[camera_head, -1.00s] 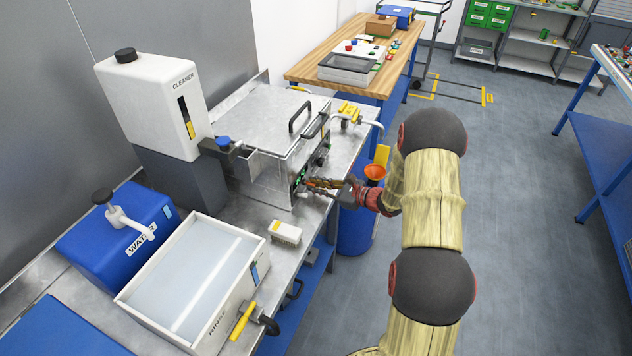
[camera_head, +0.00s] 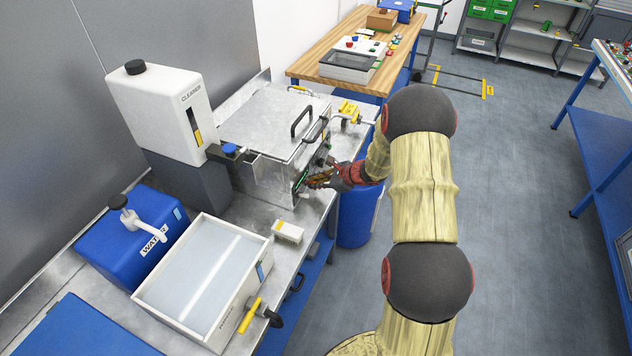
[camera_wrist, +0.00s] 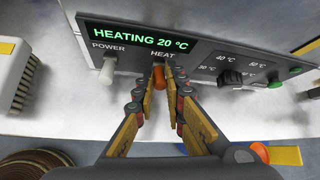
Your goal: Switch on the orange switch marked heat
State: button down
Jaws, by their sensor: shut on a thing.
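The orange heat switch (camera_wrist: 158,78) sits under the word HEAT on the dark control panel (camera_wrist: 205,57) in the wrist view. Most of the switch is hidden between my fingers, and its lever position is hard to tell. My gripper (camera_wrist: 164,72) is shut on it from the front. The display (camera_wrist: 140,38) reads "HEATING 20 °C" in green. In the head view my gripper (camera_head: 318,180) is at the front panel of the metal washer (camera_head: 268,125).
Left of the heat switch is a grey power switch (camera_wrist: 107,72); to the right are a black knob (camera_wrist: 230,79) and green buttons. A brush (camera_head: 287,231) and rinse tray (camera_head: 205,280) are on the bench. A blue barrel (camera_head: 358,220) stands below my forearm.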

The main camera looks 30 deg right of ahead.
jog(key=c, duration=1.8)
grip_release()
jog(key=shift+c, duration=0.2)
jog(key=shift+r, duration=0.1)
jog(key=v, duration=1.1)
jog(key=shift+s+r, duration=0.25)
jog(key=shift+r, duration=0.05)
jog(key=shift+d, duration=0.15)
